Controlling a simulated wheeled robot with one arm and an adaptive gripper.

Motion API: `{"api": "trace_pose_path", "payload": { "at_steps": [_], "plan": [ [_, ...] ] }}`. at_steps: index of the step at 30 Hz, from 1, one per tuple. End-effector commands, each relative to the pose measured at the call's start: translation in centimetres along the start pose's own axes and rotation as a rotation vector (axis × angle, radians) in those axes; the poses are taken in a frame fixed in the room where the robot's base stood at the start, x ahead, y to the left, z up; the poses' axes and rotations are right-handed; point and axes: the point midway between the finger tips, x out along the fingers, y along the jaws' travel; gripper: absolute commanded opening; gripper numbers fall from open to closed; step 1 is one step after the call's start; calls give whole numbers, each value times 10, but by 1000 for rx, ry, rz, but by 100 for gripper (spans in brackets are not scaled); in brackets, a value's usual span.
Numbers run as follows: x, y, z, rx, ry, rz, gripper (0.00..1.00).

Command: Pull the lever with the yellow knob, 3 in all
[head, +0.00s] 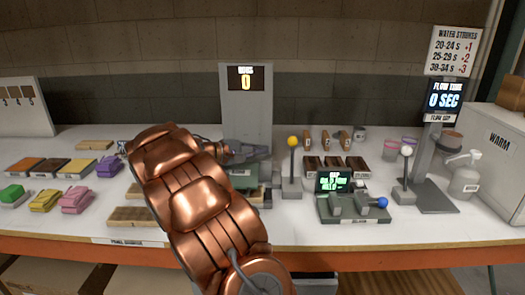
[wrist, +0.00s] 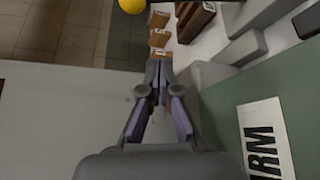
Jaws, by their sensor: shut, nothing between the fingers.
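The lever with the yellow knob (head: 292,142) stands upright on a grey base, right of the tall grey post in the head view. Its knob also shows at the top edge of the wrist view (wrist: 132,5). My gripper (head: 266,152) is just left of the lever, at about knob height, and appears apart from it. In the wrist view its fingers (wrist: 159,70) meet at the tips with nothing between them. The display on the post (head: 245,78) reads 0.
A white-knobbed lever (head: 406,151) and a blue-knobbed device (head: 382,202) stand to the right. Small numbered blocks (head: 326,139) and dark trays (head: 334,168) lie behind. Coloured pads (head: 45,200) lie left.

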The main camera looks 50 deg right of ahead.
Motion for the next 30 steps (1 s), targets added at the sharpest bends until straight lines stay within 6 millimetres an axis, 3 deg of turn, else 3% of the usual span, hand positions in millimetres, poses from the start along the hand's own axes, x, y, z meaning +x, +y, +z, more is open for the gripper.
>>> {"api": "trace_pose_path", "payload": {
  "at_steps": [13, 21, 30],
  "plan": [
    [80, 0, 2, 1, -5, -4, 0],
    [67, 1, 28, 1, -1, 0, 0],
    [64, 0, 39, 0, -2, -1, 0]
  ]
}}
